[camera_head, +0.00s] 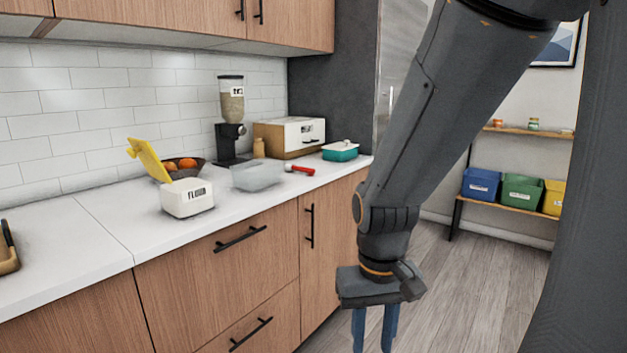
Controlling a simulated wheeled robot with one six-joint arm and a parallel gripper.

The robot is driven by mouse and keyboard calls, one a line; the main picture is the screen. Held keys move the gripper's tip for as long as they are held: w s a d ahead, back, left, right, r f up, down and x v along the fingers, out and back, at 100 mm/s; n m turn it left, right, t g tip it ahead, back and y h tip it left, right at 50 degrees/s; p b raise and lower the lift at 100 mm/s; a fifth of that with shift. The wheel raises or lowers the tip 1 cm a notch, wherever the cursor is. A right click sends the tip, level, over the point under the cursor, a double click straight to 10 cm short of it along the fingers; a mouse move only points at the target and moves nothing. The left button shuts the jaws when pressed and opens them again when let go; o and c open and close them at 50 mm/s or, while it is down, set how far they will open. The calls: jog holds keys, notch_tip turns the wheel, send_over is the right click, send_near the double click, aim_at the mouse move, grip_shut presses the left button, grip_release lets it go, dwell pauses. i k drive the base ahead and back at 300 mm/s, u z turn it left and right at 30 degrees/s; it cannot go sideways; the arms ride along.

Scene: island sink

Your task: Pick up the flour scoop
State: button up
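A small red object with a rounded end (300,169) lies on the counter near its front edge; it may be the flour scoop, but it is too small to be sure. The inside of the box is hidden. My gripper (374,336) points down in front of the lower cabinets, away from the counter items. Its two blue fingers are apart, with nothing seen between them; their tips reach the bottom picture edge.
A clear container (257,177) stands between the flour box and the red object. The counter (90,245) left of the flour box is mostly clear.

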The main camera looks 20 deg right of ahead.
aim_at(289, 167)
jog(key=z, duration=0.7)
jog(key=i, duration=0.25)
jog(key=z, duration=0.75)
jog(key=i, duration=1.35)
jog(key=u, duration=0.75)
jog(key=i, duration=0.55)
jog(key=u, duration=0.6)
